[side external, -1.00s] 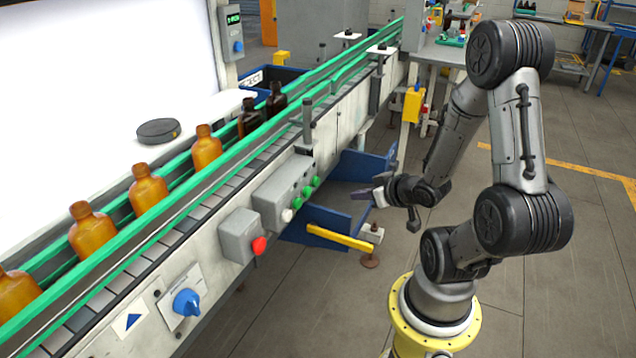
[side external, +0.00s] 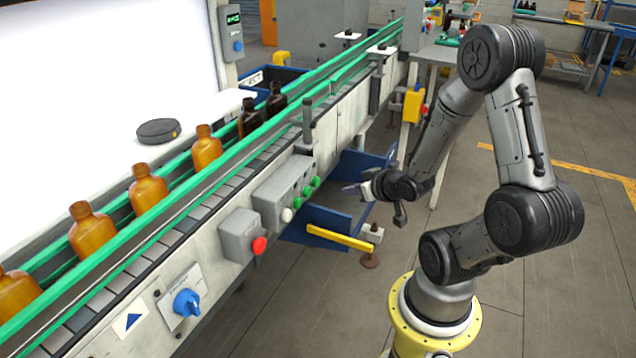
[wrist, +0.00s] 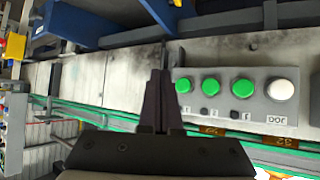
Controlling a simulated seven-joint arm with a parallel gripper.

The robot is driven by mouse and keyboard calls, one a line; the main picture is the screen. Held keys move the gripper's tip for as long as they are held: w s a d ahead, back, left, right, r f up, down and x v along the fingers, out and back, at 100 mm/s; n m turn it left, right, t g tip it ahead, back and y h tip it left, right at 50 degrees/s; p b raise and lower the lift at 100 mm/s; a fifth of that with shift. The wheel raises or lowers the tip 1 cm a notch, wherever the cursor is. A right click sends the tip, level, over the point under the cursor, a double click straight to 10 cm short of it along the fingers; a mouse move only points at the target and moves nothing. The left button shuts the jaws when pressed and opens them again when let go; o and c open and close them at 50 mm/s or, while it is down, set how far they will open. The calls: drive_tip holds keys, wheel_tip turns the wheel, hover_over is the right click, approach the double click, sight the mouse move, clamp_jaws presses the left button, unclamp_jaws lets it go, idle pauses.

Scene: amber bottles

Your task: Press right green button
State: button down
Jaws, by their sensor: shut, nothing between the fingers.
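A grey button box on the conveyor's side carries three green buttons and a white button (side external: 287,215). The right green button (side external: 315,181) is at the far end of the row. The wrist view is turned over, so the right green button is leftmost there (wrist: 183,85); the middle one (wrist: 211,87) and left one (wrist: 243,88) follow, then the white. My gripper (side external: 350,189) is shut and empty, apart from the box and to its right. In the wrist view its fingertips (wrist: 159,72) show just left of the right green button. No button is covered.
A red button on a grey box (side external: 258,245) and a blue knob (side external: 187,302) are nearer along the conveyor. A blue bin (side external: 318,218) with a yellow edge lies below the button box. Amber bottles (side external: 149,187) stand between green rails. The floor between my base and the conveyor is clear.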

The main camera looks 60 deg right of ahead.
drive_tip(key=shift+w, duration=2.6)
drive_tip(key=shift+w, duration=0.15)
drive_tip(key=shift+w, duration=0.25)
drive_tip(key=shift+w, duration=0.5)
idle(0.8)
drive_tip(key=shift+s, duration=0.9)
drive_tip(key=shift+s, duration=2.55)
